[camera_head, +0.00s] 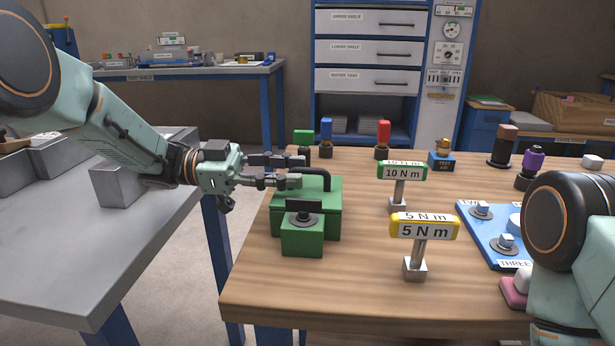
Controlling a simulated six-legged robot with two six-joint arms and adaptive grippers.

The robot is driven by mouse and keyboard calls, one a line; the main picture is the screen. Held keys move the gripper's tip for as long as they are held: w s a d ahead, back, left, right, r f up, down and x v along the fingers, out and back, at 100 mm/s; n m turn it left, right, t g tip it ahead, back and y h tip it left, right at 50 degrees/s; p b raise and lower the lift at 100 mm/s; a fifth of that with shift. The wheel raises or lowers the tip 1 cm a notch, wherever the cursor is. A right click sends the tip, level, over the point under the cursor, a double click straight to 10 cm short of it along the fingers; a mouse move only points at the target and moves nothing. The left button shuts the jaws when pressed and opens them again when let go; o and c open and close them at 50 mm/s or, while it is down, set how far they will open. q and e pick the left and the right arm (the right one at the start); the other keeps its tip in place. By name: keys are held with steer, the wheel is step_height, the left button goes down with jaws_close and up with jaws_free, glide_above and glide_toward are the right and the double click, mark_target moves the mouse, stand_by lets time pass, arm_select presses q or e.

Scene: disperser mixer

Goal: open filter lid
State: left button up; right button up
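A green box (322,215) with a black arched handle (322,174) on top stands near the left edge of the wooden table. I take its top to be the filter lid. A smaller green block (302,238) with a black knob or latch (303,207) sits in front of it. My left gripper (301,171) reaches in from the left, just above the box. Its two fingers are apart, with their tips at the left part of the handle. I cannot tell whether they touch it. My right arm shows at the right edge, but its gripper is out of view.
Signs reading 10 N m (401,172) and 5 N m (424,228) stand right of the box. Green, blue and red-topped (383,135) parts stand behind. A blue board (475,232) lies at the right. The table's front (330,300) is clear. A grey bench (90,260) is at the left.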

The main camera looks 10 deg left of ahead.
mark_target(307, 171)
arm_select(q)
steer(key=shift+s+d+b, duration=0.1)
steer(key=shift+d+b, duration=0.35)
steer(key=shift+d, duration=1.3)
jaws_close()
steer(key=shift+r, duration=0.1)
